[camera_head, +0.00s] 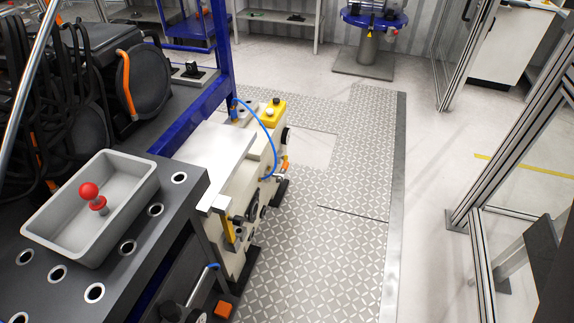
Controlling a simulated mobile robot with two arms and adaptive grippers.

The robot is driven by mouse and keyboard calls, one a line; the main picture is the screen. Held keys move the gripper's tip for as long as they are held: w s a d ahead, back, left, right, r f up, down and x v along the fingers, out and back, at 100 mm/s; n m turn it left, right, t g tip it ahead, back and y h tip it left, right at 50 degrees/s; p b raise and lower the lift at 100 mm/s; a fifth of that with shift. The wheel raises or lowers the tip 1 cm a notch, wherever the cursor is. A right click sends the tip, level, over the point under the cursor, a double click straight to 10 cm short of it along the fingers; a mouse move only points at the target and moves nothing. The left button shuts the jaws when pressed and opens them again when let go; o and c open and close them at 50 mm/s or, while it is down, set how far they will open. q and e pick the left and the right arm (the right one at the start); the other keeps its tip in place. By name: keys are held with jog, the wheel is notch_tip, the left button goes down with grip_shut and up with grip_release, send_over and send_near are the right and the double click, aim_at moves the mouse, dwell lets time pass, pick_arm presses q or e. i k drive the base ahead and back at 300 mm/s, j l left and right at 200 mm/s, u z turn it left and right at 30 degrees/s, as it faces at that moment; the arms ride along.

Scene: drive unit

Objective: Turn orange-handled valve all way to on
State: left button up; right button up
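A cream drive unit (262,135) stands beside the dark workbench, with a blue hose (273,140) looping along its side. A small orange part (285,163) shows on its right side; it may be the valve handle, but it is too small to tell its position. Neither of my grippers can be made out in this view.
A grey tray (135,228) holding a red-knobbed part (93,196) sits on the bench with holes (178,205). Black cables and an orange-handled round housing (126,85) are at left. Patterned floor plates (340,240) right of the unit are clear. Metal frames (470,190) stand at right.

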aim_at(280, 177)
jog(key=i+l+u, duration=0.1)
jog(key=i+l, duration=0.4)
jog(key=l, duration=0.15)
jog(key=i+l+u, duration=0.25)
jog(key=i+l, duration=0.2)
jog(key=l, duration=0.25)
jog(key=i+l, duration=0.2)
jog(key=l, duration=0.2)
jog(key=u, duration=0.05)
